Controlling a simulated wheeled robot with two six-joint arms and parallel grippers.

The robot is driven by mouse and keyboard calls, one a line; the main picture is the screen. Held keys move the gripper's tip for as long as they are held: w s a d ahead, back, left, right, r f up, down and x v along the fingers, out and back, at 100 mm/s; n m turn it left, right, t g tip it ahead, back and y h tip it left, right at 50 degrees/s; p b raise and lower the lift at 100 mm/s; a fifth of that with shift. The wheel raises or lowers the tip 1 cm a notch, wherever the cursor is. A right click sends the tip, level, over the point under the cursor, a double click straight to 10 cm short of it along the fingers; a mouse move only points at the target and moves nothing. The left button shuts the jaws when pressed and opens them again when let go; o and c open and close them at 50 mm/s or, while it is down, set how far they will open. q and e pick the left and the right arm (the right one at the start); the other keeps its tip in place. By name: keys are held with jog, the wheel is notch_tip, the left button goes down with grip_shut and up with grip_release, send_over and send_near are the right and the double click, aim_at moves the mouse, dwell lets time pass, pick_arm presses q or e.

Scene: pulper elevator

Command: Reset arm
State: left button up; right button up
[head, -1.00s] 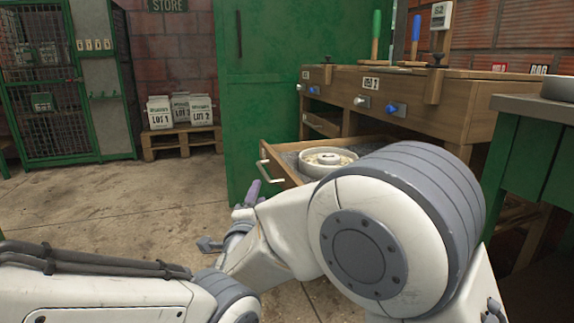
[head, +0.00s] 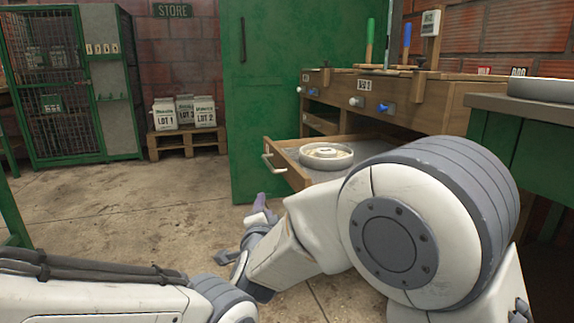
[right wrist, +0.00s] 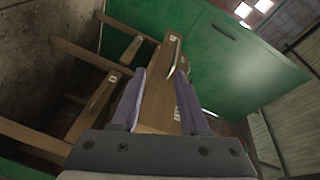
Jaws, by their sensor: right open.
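My right arm reaches in from the right of the head view, its large white and grey joint in front. Its gripper (head: 263,205), with purple fingers, hangs low in front of the open wooden drawer (head: 281,158). In the right wrist view the two fingers (right wrist: 160,78) are apart with nothing held between them. The drawer front with its metal handle (right wrist: 175,57) shows beyond the fingertips there. A white cable-lined arm part of mine crosses the lower left of the head view; my left gripper is out of view.
A round pale dish (head: 326,153) lies in the drawer. A wooden bench (head: 440,100) stands behind it, a green cabinet (head: 262,80) to its left. A green table (head: 530,110) is close at right. The concrete floor (head: 130,200) at left is clear.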

jog(key=s+d+f+n+g+y, duration=0.1)
jog(key=s+d+f+n+g, duration=0.25)
jog(key=d+f, duration=0.25)
jog(key=s+d+f+n+g, duration=0.3)
jog(key=d+f+n+g, duration=0.1)
jog(key=d+f+n, duration=0.15)
jog(key=s+d+f+n+g+h, duration=0.1)
jog(key=s+d+f+n+g, duration=0.1)
jog(key=s+d+f+g, duration=0.35)
jog(key=s+d+f+n+g, duration=0.2)
jog(key=s+d, duration=0.5)
jog(key=s, duration=0.4)
jog(key=s+a+r+n+g+p, duration=0.1)
jog(key=s+a+r+n+p, duration=0.3)
jog(key=r+p, duration=0.4)
jog(key=s+a+r+n+p, duration=0.1)
jog(key=s+a+r+p, duration=0.35)
jog(key=r, duration=0.45)
jog(key=s+a+r+n+g+p, duration=0.1)
jog(key=s+a+r+n+p, duration=0.25)
jog(key=a+r+p, duration=0.4)
notch_tip(320, 180, up, 39)
jog(key=s+d+p, duration=0.1)
jog(key=d+p, duration=0.1)
jog(key=p, duration=3.5)
jog(key=shift+d+m+y+p, duration=0.15)
jog(key=shift+m+y+p, duration=0.15)
jog(key=shift+m+p, duration=0.1)
